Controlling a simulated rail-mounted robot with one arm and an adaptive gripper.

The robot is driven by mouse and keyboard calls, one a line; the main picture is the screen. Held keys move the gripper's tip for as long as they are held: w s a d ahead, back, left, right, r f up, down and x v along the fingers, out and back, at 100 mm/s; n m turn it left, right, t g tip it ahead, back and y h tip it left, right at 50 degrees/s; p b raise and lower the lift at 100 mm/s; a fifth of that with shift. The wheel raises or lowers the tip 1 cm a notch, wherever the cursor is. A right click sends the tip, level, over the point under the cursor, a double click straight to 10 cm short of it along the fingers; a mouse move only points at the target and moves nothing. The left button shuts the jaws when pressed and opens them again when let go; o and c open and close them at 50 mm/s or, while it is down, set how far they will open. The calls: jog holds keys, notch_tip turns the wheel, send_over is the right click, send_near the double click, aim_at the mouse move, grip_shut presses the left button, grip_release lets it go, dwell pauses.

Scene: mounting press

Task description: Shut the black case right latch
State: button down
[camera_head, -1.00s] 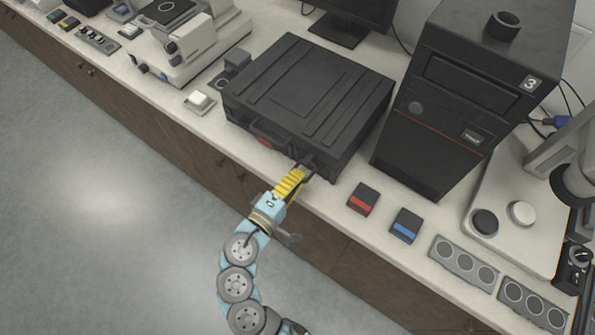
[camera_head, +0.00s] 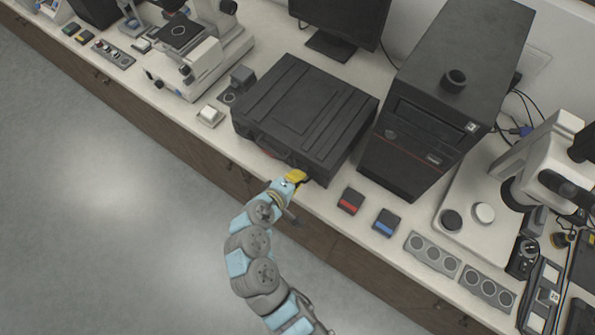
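The black case (camera_head: 306,110) lies closed on the bench, with its handle and a small red mark on its front side. My gripper (camera_head: 299,178), with yellow fingers, is at the right part of the case's front side, close to its lower edge. The right latch is hidden behind the gripper, so its position does not show. The fingertips are hidden too, and I cannot tell if they touch the case.
A black computer tower (camera_head: 440,100) stands close to the right of the case. A red-marked box (camera_head: 350,201) and a blue-marked box (camera_head: 386,223) lie in front of it. A small white-topped box (camera_head: 210,116) is to the left. A monitor (camera_head: 340,25) stands behind.

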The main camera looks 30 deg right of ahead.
jog(key=shift+w+d+r+g+y+p, duration=0.15)
jog(key=shift+d+r+g+y+p, duration=0.3)
jog(key=shift+p, duration=1.2)
jog(key=shift+w+d+r+g+y+p, duration=0.15)
jog(key=shift+r+g+y+p, duration=0.5)
jog(key=shift+p, duration=1)
jog(key=shift+d+f+y+p, duration=0.15)
jog(key=shift+f+y+p, duration=0.15)
jog(key=shift+y+p, duration=0.7)
jog(key=shift+w+f, duration=0.1)
jog(key=c, duration=1.5)
grip_release()
jog(key=shift+o, duration=0.2)
jog(key=shift+f, duration=0.1)
